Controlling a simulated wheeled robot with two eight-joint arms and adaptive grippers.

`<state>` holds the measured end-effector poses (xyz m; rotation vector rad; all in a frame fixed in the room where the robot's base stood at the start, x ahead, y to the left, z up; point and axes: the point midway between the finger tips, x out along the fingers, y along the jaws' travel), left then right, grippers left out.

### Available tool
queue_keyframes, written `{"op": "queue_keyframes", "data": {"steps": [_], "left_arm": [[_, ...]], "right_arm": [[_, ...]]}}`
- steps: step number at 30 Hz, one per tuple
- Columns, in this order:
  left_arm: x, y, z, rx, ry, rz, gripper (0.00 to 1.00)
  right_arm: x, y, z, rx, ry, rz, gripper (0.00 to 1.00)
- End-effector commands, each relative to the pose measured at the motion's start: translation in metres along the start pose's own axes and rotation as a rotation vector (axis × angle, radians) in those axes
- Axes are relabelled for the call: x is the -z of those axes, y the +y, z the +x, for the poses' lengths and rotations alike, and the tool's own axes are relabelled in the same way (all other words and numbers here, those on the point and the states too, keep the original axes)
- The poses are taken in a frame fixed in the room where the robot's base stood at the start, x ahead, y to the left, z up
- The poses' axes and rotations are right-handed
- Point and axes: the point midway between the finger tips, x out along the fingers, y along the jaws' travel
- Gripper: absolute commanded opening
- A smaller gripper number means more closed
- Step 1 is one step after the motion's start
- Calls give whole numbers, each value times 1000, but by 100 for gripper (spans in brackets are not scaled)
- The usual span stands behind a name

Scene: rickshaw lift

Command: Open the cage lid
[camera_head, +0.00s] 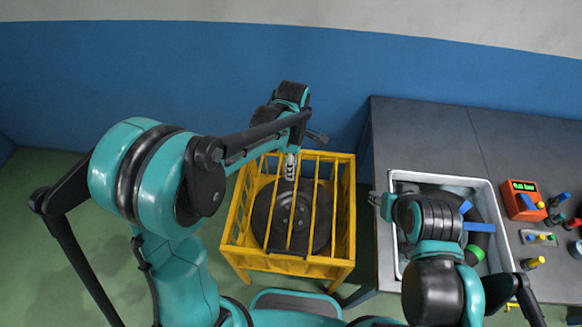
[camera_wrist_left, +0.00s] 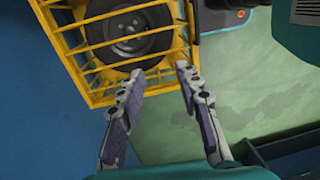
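The yellow cage (camera_head: 344,212) stands on legs in the middle of the head view. Its barred lid (camera_head: 316,190) lies closed across the top, with a dark round wheel-like thing (camera_head: 268,215) visible below the bars. The cage also shows in the left wrist view (camera_wrist_left: 66,52). My left gripper (camera_head: 290,172) is at the far part of the lid. In the left wrist view its two fingers (camera_wrist_left: 157,74) are apart and empty, with the tips by the cage's edge. My right gripper (camera_head: 380,199) is by the left rim of the metal sink; its finger opening is unclear.
A dark grey counter (camera_head: 420,125) on the right holds a metal sink (camera_head: 486,184) with dark round and blue parts inside. An orange device (camera_head: 522,199) and several small coloured parts lie right of the sink. A blue wall (camera_head: 200,80) is close behind the cage.

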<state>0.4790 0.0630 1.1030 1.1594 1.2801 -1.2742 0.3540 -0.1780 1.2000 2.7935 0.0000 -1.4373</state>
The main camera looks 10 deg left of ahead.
Motion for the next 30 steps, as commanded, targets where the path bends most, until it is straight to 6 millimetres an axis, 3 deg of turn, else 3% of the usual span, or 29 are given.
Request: {"op": "queue_keyframes", "data": {"steps": [9,15,27,28,30], "left_arm": [[0,0,-67,0,0,0,34],[0,0,-99,0,0,0,34],[0,0,-111,0,0,0,34],[0,0,-111,0,0,0,32],[-1,1,-108,0,-4,0,13]], "right_arm": [[0,0,0,0,0,0,40],[0,0,0,0,0,0,40],[0,0,0,0,0,0,40],[0,0,0,0,0,0,40],[-1,0,1,0,0,0,40]]}}
